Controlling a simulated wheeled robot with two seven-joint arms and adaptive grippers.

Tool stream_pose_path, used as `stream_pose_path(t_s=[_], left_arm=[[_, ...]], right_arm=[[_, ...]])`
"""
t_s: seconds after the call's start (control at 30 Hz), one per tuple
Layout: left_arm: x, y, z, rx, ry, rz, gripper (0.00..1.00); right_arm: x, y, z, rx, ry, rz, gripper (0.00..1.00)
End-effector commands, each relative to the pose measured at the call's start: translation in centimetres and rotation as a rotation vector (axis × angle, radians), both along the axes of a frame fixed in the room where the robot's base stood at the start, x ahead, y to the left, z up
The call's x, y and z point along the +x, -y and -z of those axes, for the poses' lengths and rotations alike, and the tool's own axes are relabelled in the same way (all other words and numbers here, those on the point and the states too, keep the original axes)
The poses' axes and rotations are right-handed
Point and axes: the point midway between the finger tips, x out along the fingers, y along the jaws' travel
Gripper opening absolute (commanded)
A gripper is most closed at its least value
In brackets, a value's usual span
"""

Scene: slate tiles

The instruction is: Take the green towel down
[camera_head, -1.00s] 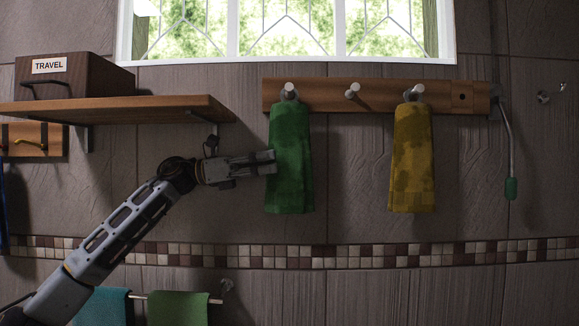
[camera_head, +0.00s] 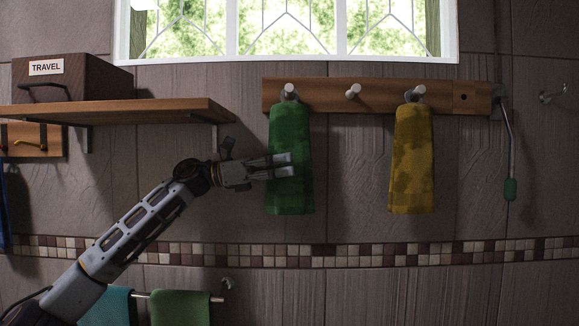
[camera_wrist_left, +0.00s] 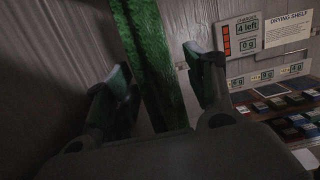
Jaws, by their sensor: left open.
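The green towel (camera_head: 291,195) hangs from the left peg (camera_head: 289,90) of the wooden rack (camera_head: 325,98). My left gripper (camera_head: 290,165) is in front of the towel at its mid-height, coming from the left. In the left wrist view the gripper (camera_wrist_left: 160,88) is open, and the green towel (camera_wrist_left: 148,60) runs between its two fingers, with a gap visible on the sides. I cannot tell whether either finger touches the cloth. My right gripper is not in view.
A yellow towel (camera_head: 412,165) hangs on the right peg; the middle peg (camera_head: 353,90) is bare. A wooden shelf (camera_head: 165,108) with a TRAVEL box (camera_head: 75,80) is above left of my arm. Another green towel (camera_head: 180,308) hangs on a low rail. A green-handled tool (camera_head: 510,188) hangs right.

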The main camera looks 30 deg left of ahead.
Motion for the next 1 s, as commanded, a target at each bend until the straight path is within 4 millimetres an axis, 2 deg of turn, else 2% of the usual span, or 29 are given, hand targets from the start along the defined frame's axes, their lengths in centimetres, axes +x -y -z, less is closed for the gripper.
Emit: stream_pose_path(t_s=[0.23, 0.77, 0.87, 1.0], left_arm=[[0.7, 1.2, -0.4, -0.001, 0.001, 0.001, 0.54], [0.8, 1.4, -0.3, -0.001, 0.001, 0.0, 0.54], [0.8, 1.4, -0.3, -0.001, 0.001, 0.0, 0.45], [0.8, 1.4, -0.3, -0.001, 0.001, 0.0, 0.27]], right_arm=[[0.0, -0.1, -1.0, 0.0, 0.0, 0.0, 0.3], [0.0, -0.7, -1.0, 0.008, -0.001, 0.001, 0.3], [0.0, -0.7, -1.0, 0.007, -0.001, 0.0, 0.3], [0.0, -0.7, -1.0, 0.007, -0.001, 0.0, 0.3]])
